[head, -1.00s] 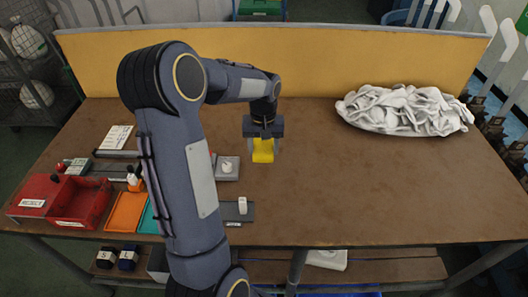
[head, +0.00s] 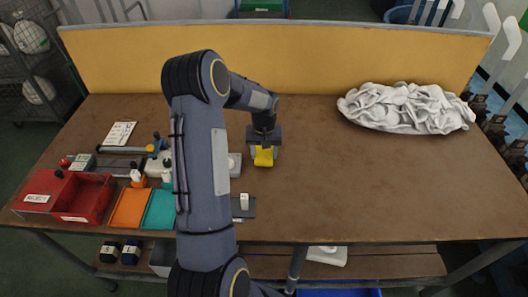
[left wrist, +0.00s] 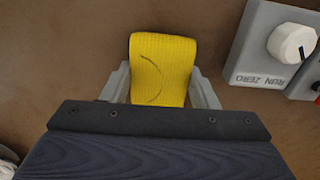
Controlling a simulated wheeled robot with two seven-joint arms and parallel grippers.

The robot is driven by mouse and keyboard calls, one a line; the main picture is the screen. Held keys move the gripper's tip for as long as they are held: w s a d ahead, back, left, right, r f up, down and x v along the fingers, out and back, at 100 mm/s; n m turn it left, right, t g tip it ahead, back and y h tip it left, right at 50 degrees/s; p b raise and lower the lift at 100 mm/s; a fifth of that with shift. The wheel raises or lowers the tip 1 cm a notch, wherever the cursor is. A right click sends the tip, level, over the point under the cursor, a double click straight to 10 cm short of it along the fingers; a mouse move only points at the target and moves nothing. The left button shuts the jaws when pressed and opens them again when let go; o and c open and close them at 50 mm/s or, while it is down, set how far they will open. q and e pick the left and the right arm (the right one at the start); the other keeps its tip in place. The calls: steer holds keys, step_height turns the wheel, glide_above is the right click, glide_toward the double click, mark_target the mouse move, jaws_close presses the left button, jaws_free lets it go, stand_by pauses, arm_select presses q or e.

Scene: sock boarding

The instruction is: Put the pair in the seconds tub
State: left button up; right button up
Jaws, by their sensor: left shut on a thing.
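A yellow ribbed, folded pair (head: 264,157) is held by my left gripper (head: 264,148) above the middle-left of the table. In the left wrist view the pair (left wrist: 162,70) sits between both fingers (left wrist: 160,88), with a thin dark curved line on its face. At the far left an open red tub (head: 84,199) has a label too small to read, so I cannot tell whether it is the seconds tub. Beside it is a red box (head: 37,196) whose label seems to read REJECTS. My right gripper is not in view.
An orange tray (head: 130,209) and a teal tray (head: 160,212) lie right of the red tub. A grey device with a white knob (left wrist: 290,42) is close to the gripper. A white cloth heap (head: 405,108) lies at back right. The table's right half is mostly clear.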

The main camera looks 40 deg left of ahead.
arm_select(q)
steer(key=shift+f, duration=0.25)
steer(key=o, duration=1)
steer(key=shift+r, duration=0.1)
